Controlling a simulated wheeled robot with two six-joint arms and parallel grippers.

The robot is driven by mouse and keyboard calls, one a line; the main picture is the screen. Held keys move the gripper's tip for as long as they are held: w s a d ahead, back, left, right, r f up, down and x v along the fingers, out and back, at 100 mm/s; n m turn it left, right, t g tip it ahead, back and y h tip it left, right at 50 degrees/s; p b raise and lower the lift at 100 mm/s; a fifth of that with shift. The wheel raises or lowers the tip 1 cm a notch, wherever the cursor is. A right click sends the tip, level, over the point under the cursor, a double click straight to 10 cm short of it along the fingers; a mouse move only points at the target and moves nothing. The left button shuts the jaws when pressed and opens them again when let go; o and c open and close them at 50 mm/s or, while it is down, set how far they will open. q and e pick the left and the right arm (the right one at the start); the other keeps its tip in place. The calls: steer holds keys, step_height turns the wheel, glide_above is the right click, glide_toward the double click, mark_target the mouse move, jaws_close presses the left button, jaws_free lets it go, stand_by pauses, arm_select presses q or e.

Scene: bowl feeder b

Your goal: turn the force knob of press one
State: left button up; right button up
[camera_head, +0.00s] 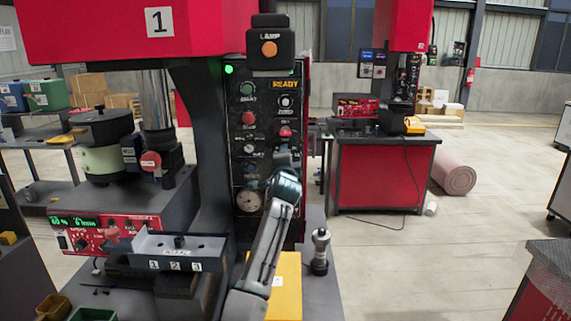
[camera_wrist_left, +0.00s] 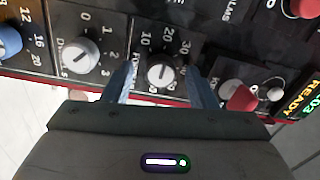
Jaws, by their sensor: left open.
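Press one (camera_head: 130,30) is the red machine marked 1, with a black control panel (camera_head: 265,125). My left gripper (camera_head: 285,168) is at the panel's right side in the head view, its fingers mostly hidden by my wrist. In the left wrist view, my left gripper (camera_wrist_left: 160,82) is open, with one finger on each side of a white knob (camera_wrist_left: 160,74). That knob has a scale reading 10, 20, 30. My right gripper is not in view.
In the wrist view, another white knob (camera_wrist_left: 80,55) with a 0 to 3 scale sits left, a blue knob (camera_wrist_left: 8,40) at the far left, and a red-tipped switch (camera_wrist_left: 240,98) right. A block numbered 1, 2, 3 (camera_head: 178,250) stands on the press table.

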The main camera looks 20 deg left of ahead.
arm_select(q)
steer(key=b+v, duration=0.2)
steer(key=v, duration=0.8)
steer(key=shift+s+b, duration=0.4)
steer(key=shift+d+f, duration=0.15)
